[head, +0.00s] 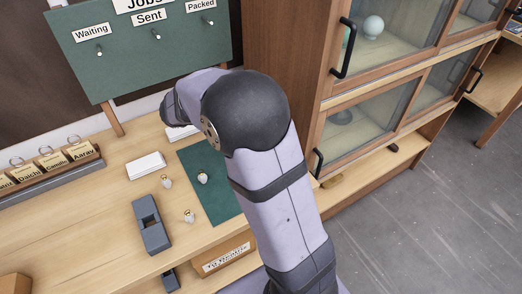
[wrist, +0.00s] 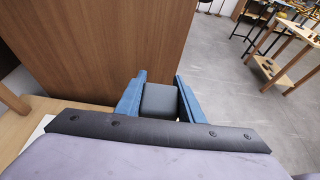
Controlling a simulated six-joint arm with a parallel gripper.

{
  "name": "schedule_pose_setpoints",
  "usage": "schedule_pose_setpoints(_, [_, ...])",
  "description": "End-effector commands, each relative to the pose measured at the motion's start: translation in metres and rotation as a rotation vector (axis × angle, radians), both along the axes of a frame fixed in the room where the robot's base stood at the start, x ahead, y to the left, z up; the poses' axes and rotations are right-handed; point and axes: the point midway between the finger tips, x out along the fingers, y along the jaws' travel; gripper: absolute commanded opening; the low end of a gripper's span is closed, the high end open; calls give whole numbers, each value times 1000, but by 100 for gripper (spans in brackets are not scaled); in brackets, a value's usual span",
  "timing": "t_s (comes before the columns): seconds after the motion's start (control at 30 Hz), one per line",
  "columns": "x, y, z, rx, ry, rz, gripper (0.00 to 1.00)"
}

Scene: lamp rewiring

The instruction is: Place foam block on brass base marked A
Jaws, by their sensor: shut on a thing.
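In the wrist view my gripper (wrist: 160,80), with two blue fingers, is shut on a dark grey block (wrist: 160,102), which looks like the foam block. My arm hides the gripper and block in the head view. Three small pale pieces with brass-coloured parts stand on the bench: one on the green mat (head: 202,178), one left of the mat (head: 166,181), and one nearer the front (head: 188,216). I cannot read a mark A on any of them, nor tell which is the brass base.
The green mat (head: 222,206) lies partly under my arm. A dark grey notched holder (head: 151,226) and a white block (head: 146,165) are on the bench. A name-tag rack (head: 55,165) is at left, a green board (head: 140,50) behind, and a glass-door cabinet (head: 285,50) at right.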

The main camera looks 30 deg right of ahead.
Motion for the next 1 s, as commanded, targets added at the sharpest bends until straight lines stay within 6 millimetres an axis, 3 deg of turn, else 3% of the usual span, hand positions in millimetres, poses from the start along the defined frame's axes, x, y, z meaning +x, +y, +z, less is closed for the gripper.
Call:
schedule_pose_setpoints(0.33, [0, 1, -13, -1, 0, -13, 14])
schedule_pose_setpoints(0.7, [0, 1, -63, -1, 3, -12, 14])
schedule_pose_setpoints(1.0, [0, 1, -73, -1, 0, -13, 14])
